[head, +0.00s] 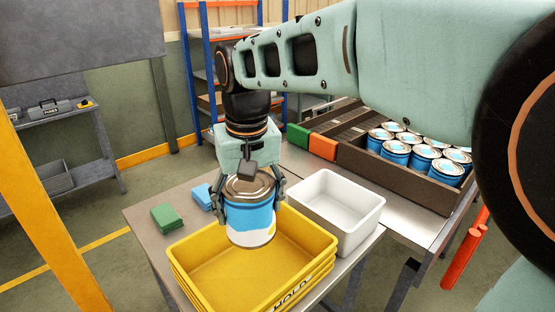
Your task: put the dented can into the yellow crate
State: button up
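My gripper (250,199) points down and is shut on a can (249,222) with a blue and white label and a metal lid. A finger lies along each side of the can. The can hangs upright over the back part of the yellow crate (190,270), which is marked "HOLD" on its front. I cannot make out a dent from this side. The crate's visible floor looks empty. Whether the can's base touches the crate floor is hard to tell, but it appears above it.
A white bin (350,225) stands right of the crate. Green (167,217) and blue (203,196) pads lie on the table at left. A brown tray (385,178) of several similar cans stands on the conveyor at back right. Green and orange blocks (322,146) sit beside the rollers.

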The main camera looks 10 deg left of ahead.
notch_tip(320, 180, down, 14)
jog(key=b, duration=1)
jog(key=shift+f, duration=0.15)
jog(key=o, duration=1.4)
jog(key=shift+o, duration=0.2)
notch_tip(320, 180, up, 13)
jog(key=p, duration=1)
jog(key=shift+f, duration=0.15)
jog(key=shift+w+f, duration=0.1)
